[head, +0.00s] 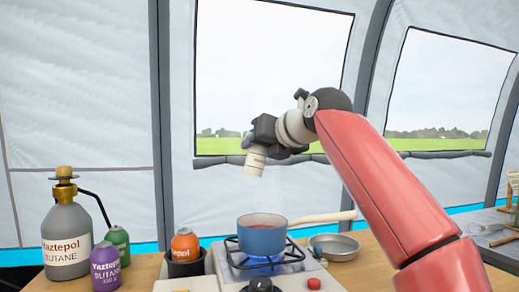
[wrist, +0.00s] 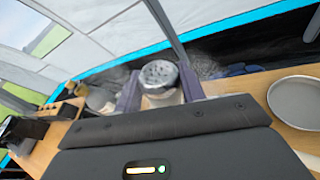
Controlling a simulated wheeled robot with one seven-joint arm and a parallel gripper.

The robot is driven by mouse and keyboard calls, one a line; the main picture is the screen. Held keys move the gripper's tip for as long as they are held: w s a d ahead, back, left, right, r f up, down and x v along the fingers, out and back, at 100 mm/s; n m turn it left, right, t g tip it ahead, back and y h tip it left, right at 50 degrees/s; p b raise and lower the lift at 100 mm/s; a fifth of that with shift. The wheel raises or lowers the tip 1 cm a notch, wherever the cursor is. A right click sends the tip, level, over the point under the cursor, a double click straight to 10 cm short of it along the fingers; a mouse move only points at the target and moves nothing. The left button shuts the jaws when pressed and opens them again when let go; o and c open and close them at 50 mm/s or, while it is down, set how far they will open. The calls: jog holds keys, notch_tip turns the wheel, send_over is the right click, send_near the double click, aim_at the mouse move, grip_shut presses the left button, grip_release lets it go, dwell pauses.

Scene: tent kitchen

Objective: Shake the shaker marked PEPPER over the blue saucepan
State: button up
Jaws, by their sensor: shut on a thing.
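My gripper (head: 276,150) is shut on a pale shaker (head: 255,160) and holds it in the air above the blue saucepan (head: 262,239). The shaker is tilted, its lower end pointing down and slightly left. In the wrist view the shaker (wrist: 160,84) stands between the two fingers, with its perforated metal cap towards the camera. I cannot read any marking on it. The saucepan sits on a lit burner of the stove (head: 230,272), with reddish contents inside and its pale handle pointing right. Faint specks or vapour seem to show above the pan.
A grey butane cylinder (head: 68,238) with a hose stands at the left. Purple (head: 106,268), green (head: 118,242) and orange (head: 185,245) canisters stand left of the stove. A shallow metal dish (head: 334,247) lies right of the pan. The air around the shaker is clear.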

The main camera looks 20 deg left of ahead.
jog(key=shift+w+d+r+n+p, duration=0.3)
jog(key=shift+r+n+p, duration=0.1)
jog(key=shift+p, duration=0.4)
jog(key=shift+s+r+n+t+p, duration=0.15)
jog(key=shift+r+n+t+p, duration=0.2)
jog(key=shift+p, duration=0.25)
jog(key=shift+r+n+h+p, duration=0.15)
jog(key=shift+n+h+p, duration=0.15)
jog(key=shift+p, duration=0.4)
